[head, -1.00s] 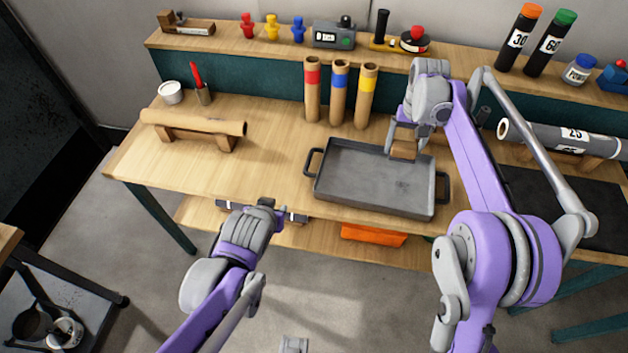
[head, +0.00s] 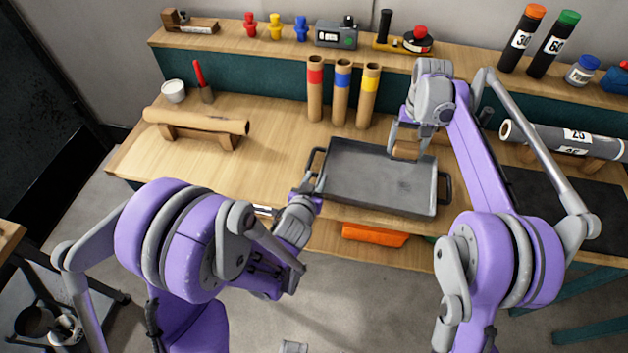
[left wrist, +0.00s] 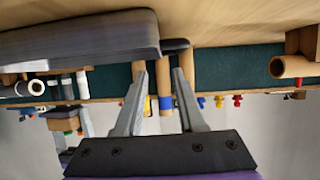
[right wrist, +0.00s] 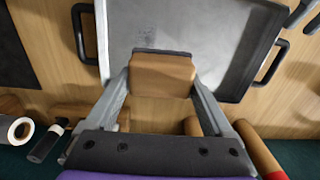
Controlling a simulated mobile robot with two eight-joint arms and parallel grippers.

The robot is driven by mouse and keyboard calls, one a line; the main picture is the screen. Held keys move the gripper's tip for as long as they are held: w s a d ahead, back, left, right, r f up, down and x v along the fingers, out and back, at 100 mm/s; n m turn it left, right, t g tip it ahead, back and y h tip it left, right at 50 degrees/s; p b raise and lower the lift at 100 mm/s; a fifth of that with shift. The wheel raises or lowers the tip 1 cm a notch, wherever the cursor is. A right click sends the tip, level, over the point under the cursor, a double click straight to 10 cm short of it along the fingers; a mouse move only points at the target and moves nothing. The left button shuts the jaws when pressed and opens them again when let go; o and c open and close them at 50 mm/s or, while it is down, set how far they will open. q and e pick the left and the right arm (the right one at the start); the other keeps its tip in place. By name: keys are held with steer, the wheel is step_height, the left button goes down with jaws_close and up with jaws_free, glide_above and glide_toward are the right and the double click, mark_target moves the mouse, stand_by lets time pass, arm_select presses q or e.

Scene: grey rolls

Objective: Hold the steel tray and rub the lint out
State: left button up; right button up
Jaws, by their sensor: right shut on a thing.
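The dark grey steel tray (head: 375,175) lies flat on the workbench, with a loop handle at each end. My left gripper (head: 308,182) is at the tray's left handle (head: 318,160). In the left wrist view its fingers (left wrist: 159,72) are apart, with the handle (left wrist: 176,45) close to the tips; I cannot tell whether they touch. My right gripper (right wrist: 162,82) is shut on a brown block with a dark underside (right wrist: 162,72), over the tray's back edge area.
Three cardboard tubes with coloured bands (head: 342,92) stand behind the tray. A brown roll on a wooden cradle (head: 195,125) lies at left. A grey roll (head: 560,137) and a dark mat (head: 570,205) are at right. An orange item (head: 375,235) sits on the lower shelf.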

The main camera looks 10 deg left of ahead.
arm_select(q)
steer(key=x, duration=1.1)
steer(key=shift+a, duration=0.1)
jaws_close()
stand_by(1.1)
